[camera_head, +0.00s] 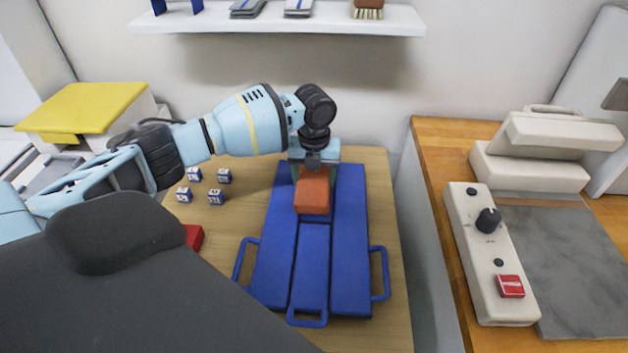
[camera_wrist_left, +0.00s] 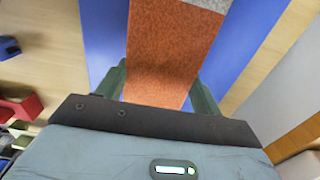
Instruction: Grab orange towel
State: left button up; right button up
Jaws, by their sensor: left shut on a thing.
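The orange towel (camera_head: 312,195) is a small folded block over the far middle part of the blue folding board (camera_head: 345,260). My left gripper (camera_head: 313,172) reaches in from the left and points down at the towel. It is shut on the towel, with a finger on each side. In the left wrist view the towel (camera_wrist_left: 165,60) runs between the two green fingers (camera_wrist_left: 158,90), above the blue board (camera_wrist_left: 103,35). The towel's underside is hidden, so I cannot tell whether it touches the board. My right gripper is not in view.
Several small blue-and-white cubes (camera_head: 216,196) lie left of the board, and a red object (camera_head: 194,237) is nearer. A heat press (camera_head: 500,265) stands on the right-hand table past a gap. A shelf (camera_head: 280,20) hangs on the back wall. A yellow-topped box (camera_head: 82,107) is at left.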

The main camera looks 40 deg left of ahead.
pick_arm(q)
jog(key=shift+s+d+r, duration=0.15)
jog(key=shift+r, duration=0.4)
jog(key=shift+s+d+r, duration=0.1)
jog(key=shift+s+r, duration=0.05)
jog(key=shift+r, duration=0.4)
jog(key=s+d, duration=0.3)
jog(key=s+d+r, duration=0.1)
jog(key=s+d, duration=0.2)
jog(key=s, duration=0.1)
jog(key=s+d+p, duration=0.1)
jog(key=s+d, duration=0.3)
jog(key=shift+s+r, duration=0.15)
jog(key=shift+s, duration=0.1)
